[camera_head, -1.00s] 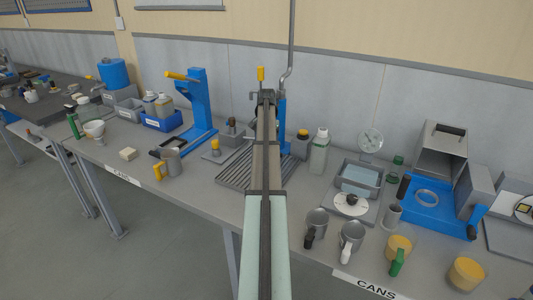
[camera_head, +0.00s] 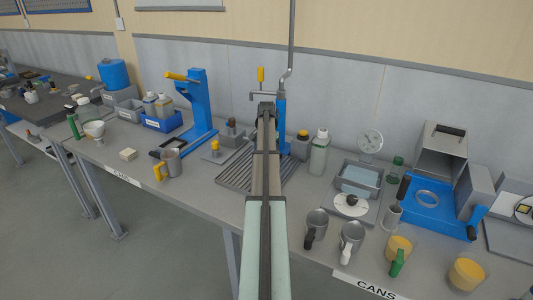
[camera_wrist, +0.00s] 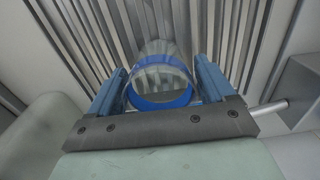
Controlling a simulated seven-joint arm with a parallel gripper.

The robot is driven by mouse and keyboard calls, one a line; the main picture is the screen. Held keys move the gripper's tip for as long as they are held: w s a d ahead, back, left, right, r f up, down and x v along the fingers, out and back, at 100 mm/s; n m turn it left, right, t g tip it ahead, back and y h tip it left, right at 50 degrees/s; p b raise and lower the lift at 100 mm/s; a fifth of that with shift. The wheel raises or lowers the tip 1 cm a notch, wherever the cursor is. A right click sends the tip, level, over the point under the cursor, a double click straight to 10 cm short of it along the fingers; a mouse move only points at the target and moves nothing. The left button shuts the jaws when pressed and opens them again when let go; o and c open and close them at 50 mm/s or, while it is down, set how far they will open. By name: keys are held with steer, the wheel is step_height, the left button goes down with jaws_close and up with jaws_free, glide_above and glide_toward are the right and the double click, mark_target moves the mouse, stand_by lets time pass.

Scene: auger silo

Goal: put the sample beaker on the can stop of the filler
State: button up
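The sample beaker is clear with a blue band; it shows in the wrist view (camera_wrist: 160,72), between the two blue fingers of my gripper (camera_wrist: 160,85). The fingers press on its sides, and it is over a slatted metal grate. In the head view my arm hides the beaker. The filler seems to be the blue post with a pipe and yellow-topped handle (camera_head: 283,120), just behind the end of my arm. The grate (camera_head: 232,175) lies at its foot. I cannot make out the can stop; my arm covers that area.
A blue press with a yellow lever (camera_head: 197,105) stands left of the grate. A bottle (camera_head: 319,152) and a scale tray (camera_head: 358,180) stand to the right. Several cups (camera_head: 351,238) line the front right edge. In the wrist view a grey block (camera_wrist: 300,88) is at right.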

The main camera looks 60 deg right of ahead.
steer(key=shift+o, duration=1.3)
step_height(320, 180, up, 12)
steer(key=shift+r, duration=0.2)
